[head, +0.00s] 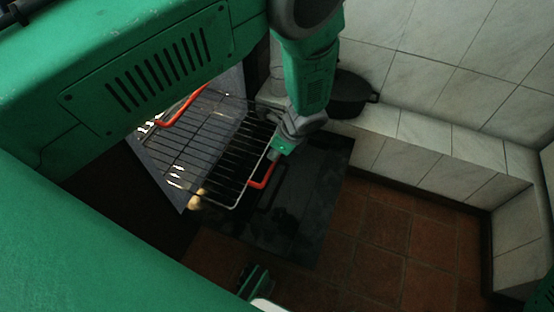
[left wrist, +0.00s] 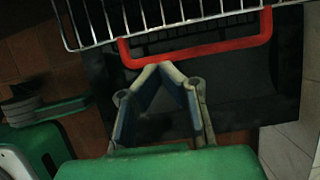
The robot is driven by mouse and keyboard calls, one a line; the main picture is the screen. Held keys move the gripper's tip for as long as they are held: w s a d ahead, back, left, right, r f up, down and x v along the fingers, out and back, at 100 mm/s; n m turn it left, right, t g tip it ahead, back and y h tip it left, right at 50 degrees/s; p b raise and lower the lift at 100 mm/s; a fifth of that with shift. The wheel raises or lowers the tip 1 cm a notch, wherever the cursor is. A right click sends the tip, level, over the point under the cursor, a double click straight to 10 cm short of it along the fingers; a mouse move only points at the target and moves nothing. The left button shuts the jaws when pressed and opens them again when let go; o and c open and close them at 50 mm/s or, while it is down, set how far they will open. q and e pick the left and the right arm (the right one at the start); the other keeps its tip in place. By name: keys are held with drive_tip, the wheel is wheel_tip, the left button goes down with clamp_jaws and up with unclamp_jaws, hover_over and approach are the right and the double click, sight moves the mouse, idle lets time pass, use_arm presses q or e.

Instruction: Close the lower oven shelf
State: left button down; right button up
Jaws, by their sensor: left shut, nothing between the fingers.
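The oven's wire shelf (head: 215,150) is slid out over the lowered black door. Its red front handle (head: 262,178) also shows in the left wrist view (left wrist: 195,50). My left gripper (head: 274,154) is beside that handle. In the left wrist view its fingers (left wrist: 165,70) meet at the tips, empty, just below the handle bar; I cannot tell whether they touch it. Another red handle (head: 182,108) shows farther in, partly hidden by my arm. My right gripper (head: 254,282) is low in the head view, away from the shelf; its fingers are unclear.
The open black oven door (head: 305,205) lies under the shelf. A dark pot (head: 350,92) stands by the tiled wall, behind my left arm. The terracotta floor (head: 390,240) to the right is clear up to the low tiled ledge (head: 440,150).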

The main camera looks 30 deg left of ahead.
use_arm(q)
drive_tip(key=b+x, duration=0.3)
drive_tip(key=x, duration=0.6)
drive_tip(key=shift+b, duration=0.35)
drive_tip(key=shift+s, duration=0.1)
